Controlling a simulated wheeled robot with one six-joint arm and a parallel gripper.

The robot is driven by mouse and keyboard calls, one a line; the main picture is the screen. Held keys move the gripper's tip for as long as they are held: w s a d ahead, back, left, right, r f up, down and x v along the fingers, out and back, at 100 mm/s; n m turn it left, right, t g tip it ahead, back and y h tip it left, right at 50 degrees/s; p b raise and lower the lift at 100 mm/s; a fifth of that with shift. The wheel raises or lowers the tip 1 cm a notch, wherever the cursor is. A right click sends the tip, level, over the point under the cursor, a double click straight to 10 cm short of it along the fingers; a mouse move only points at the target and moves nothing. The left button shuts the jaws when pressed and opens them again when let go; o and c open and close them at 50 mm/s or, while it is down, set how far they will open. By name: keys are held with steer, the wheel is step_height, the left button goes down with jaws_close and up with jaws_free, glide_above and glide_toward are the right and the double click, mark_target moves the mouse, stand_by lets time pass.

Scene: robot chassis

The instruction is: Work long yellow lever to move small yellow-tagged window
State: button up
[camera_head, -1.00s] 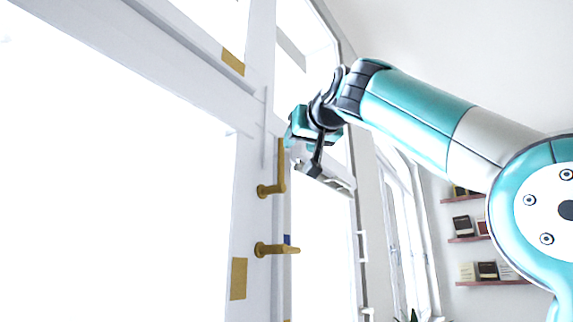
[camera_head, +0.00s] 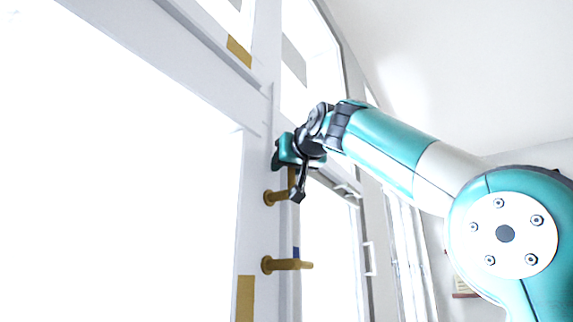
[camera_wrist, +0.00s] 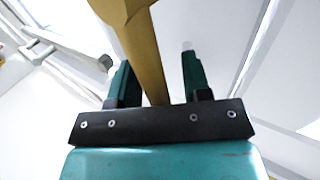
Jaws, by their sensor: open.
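The upper yellow lever (camera_head: 274,197) is mounted on the white window post. Its handle points up and is partly hidden by my gripper (camera_head: 288,158). In the wrist view the lever's yellow shaft (camera_wrist: 143,50) runs between the two teal fingers of my open gripper (camera_wrist: 156,75), with gaps visible on both sides. A second yellow lever (camera_head: 287,265) sits lower on the post, its handle pointing right. A yellow tag (camera_head: 239,50) marks the frame of the small upper window (camera_head: 225,10).
Another yellow tag (camera_head: 245,298) is on the post beside the large left pane (camera_head: 120,190). A blue tag (camera_head: 296,252) is just above the lower lever. More white-framed windows stand to the right. A shelf (camera_head: 464,295) is on the far wall.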

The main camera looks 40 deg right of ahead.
jaws_close()
steer(key=shift+f, duration=0.15)
steer(key=b, duration=0.2)
steer(key=s+f+m+t+b, duration=0.1)
steer(key=b, duration=0.2)
steer(key=shift+d+f+t+h, duration=0.25)
steer(key=shift+f+t+h, duration=0.05)
step_height(320, 180, down, 6)
steer(key=s+d+m+t+h+b, duration=0.1)
steer(key=s+m+t+h+b, duration=0.2)
steer(key=m+h+b, duration=0.6)
steer(key=m+b, duration=0.2)
steer(key=b, duration=0.6)
steer(key=shift+m+t+h, duration=0.3)
steer(key=shift+t+h, duration=0.1)
